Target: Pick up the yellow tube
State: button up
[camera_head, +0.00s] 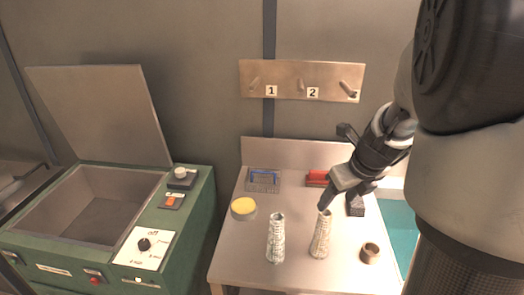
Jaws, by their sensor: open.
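A pale yellowish, ribbed tube (320,238) stands upright on the metal table, right of centre. I take it as the yellow tube. A similar whiter, greyish tube (276,240) stands upright to its left. My gripper (324,207) is open and reaches down from the upper right, with its fingertips at the top of the yellowish tube. I cannot tell whether the fingers touch the tube or are around its rim.
The table (240,262) also holds a round yellow-topped container (243,208), a grey tray (263,181), a red object (317,178), a dark block (355,206) and a brown ring (370,253). A numbered peg board (300,79) hangs behind. An open green chamber (189,230) stands left.

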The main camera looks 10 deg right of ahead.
aim_at(322, 222)
jog(key=shift+m, duration=0.7)
jog(key=shift+d+b+x, duration=0.2)
jog(key=shift+b+x, duration=0.7)
jog(key=shift+x, duration=2.1)
jog(key=shift+d+b+x, duration=0.25)
jog(key=shift+b+x, duration=0.65)
jog(key=shift+x, duration=2.15)
jog(key=shift+d+b+x, duration=0.2)
jog(key=shift+b+x, duration=0.7)
jog(key=shift+x, duration=2.1)
jog(key=c, duration=1.4)
jog(key=shift+r, duration=0.1)
